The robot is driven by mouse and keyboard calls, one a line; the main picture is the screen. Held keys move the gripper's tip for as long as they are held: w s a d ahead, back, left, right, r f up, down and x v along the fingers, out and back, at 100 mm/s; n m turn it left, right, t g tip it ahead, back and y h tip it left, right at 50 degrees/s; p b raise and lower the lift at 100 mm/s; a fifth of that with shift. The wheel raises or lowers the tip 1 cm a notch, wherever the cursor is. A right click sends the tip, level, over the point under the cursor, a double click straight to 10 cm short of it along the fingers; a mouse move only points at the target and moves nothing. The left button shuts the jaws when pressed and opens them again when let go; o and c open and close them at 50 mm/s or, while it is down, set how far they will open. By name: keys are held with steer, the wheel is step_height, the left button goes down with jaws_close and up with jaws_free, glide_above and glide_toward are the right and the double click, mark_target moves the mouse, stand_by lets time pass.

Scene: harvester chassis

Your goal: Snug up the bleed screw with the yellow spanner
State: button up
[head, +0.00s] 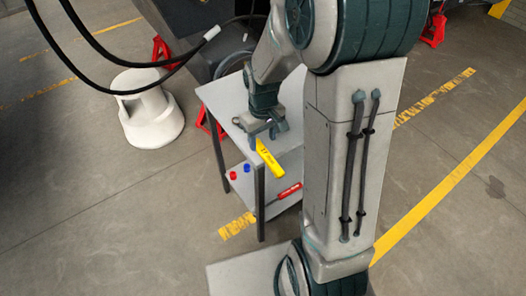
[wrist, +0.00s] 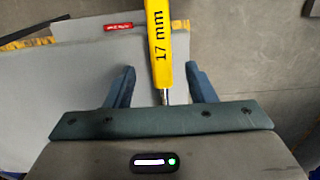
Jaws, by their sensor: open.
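The yellow spanner (head: 268,158), marked 17 mm, lies at the front edge of the grey cart's top (head: 222,98). In the wrist view the spanner (wrist: 159,40) runs between the two blue fingers of my gripper (wrist: 161,78), its metal end toward the palm. My gripper (head: 264,132) is open around the spanner, with a gap on both sides, and is low over the cart top. I cannot make out the bleed screw in either view.
A red-handled tool (head: 288,191), a red cap (head: 233,175) and a blue cap (head: 247,168) are on the lower shelf. A white stool (head: 150,110) stands left of the cart. Red stands (head: 162,50) and black hoses (head: 95,45) are near the dark chassis. Floor at lower left is clear.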

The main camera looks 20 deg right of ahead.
mark_target(263, 149)
steer(key=f, duration=0.3)
steer(key=shift+s+f, duration=0.2)
steer(key=shift+f, duration=0.1)
jaws_close()
steer(key=shift+r, duration=0.1)
